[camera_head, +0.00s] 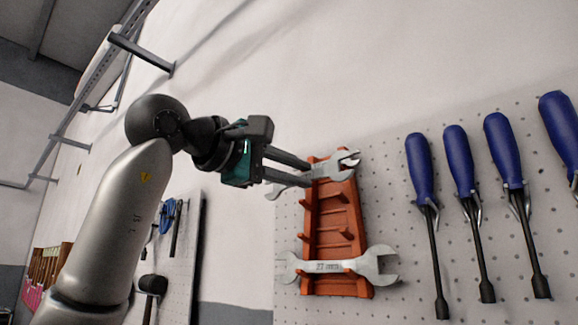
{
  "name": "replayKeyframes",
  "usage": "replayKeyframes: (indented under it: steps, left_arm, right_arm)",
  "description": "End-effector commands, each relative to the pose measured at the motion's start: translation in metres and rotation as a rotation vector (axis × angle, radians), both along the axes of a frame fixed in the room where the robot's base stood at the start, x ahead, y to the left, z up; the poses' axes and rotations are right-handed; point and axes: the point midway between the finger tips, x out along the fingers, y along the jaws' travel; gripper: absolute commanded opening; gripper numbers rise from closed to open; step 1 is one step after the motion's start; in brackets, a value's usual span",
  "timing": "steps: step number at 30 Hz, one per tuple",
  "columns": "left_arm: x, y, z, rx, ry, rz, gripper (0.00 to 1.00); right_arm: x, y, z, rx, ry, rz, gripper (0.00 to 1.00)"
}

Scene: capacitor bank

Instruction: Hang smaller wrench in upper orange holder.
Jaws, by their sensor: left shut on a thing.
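The orange holder (334,218) is mounted on the pegboard, with several pairs of prongs one above another. The smaller wrench (336,167) lies across the top of the holder, roughly level, with its right open end tilted a little up. My left gripper (308,172) comes in from the left and is shut on this wrench near its middle. Whether the wrench rests on the upper prongs cannot be told. The larger wrench (340,265) hangs across the lower prongs of the holder. My right gripper is not in view.
Several blue-handled screwdrivers (458,160) hang on the pegboard (390,185) to the right of the holder. A second pegboard (185,260) with a hammer (150,286) is at the lower left, behind my arm. A metal bracket (140,52) sticks out from the wall at upper left.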

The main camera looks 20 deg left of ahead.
Motion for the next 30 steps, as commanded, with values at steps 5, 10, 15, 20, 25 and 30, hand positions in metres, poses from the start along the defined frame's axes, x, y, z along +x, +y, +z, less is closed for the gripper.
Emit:
replayKeyframes:
  steps: [5,10,15,20,25,30]
  left_arm:
    - [0.01,-0.004,-0.001,-0.001,0.0,-0.002,0.0]
    - [0.02,-0.008,-0.002,-0.001,0.0,-0.001,0.0]
    - [0.029,-0.011,-0.002,-0.001,0.0,-0.001,0.0]
    - [0.039,-0.014,-0.003,-0.001,0.0,-0.001,0.0]
    - [0.046,-0.016,-0.008,0.001,0.0,0.001,0.0]
    - [0.053,-0.019,-0.013,0.0,0.0,0.0,0.0]
  right_arm:
    - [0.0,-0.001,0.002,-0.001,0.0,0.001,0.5]
    - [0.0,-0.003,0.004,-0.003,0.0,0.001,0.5]
    - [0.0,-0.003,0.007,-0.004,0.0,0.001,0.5]
    - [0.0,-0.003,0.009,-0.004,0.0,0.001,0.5]
    - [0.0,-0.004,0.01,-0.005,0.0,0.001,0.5]
    - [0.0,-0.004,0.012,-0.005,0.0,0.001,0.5]
